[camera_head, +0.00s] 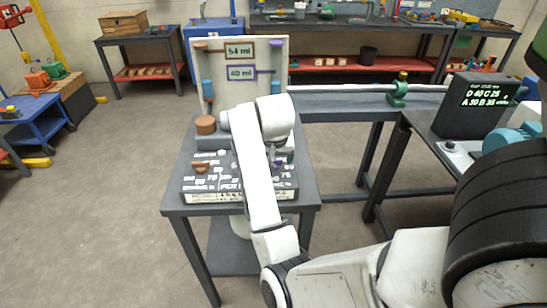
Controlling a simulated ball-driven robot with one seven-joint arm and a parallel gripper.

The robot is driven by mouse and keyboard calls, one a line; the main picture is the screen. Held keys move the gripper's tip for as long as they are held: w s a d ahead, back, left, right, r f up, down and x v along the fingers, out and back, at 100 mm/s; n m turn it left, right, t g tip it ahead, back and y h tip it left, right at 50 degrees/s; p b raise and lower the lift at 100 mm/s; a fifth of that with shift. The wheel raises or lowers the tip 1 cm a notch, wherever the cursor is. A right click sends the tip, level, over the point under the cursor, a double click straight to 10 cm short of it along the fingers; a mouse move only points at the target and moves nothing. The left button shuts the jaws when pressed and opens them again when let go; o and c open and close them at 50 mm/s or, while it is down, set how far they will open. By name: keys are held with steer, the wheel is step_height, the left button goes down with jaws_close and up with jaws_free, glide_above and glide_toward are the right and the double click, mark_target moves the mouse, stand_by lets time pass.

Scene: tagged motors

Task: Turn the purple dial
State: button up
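A small table carries a dark slanted panel (222,187) with white lettering. A brown dial (200,167) sits on the panel's left. On its right, a small purple patch (277,160) shows beside my arm; it seems to be the purple dial, mostly hidden. My gripper (278,153) hangs below my white wrist, just over this patch. Its fingers are too small and covered to tell open from shut, or whether they touch the dial. Behind stands a pale board (215,60) with a brown-framed display (240,51) reading 54 ml and a purple-framed display (241,72) reading 40 ml.
A brown round knob or pot (205,124) stands left of my wrist. At right, a dark table (400,150) holds a black screen box (470,105) and a teal motor (512,136). A grey bench (345,106) runs behind.

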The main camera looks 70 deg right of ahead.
steer(key=shift+c, duration=0.3)
steer(key=c, duration=1)
steer(key=shift+r, duration=0.1)
steer(key=m+g+p, duration=0.1)
steer(key=m+p, duration=0.1)
steer(key=m, duration=0.1)
steer(key=shift+w, duration=0.1)
steer(key=m+g, duration=0.2)
steer(key=m, duration=0.3)
steer(key=shift+w+m+p, duration=0.15)
steer(key=shift+m+p, duration=0.15)
steer(key=shift+p, duration=0.1)
steer(key=o, duration=1.1)
steer(key=shift+c, duration=0.2)
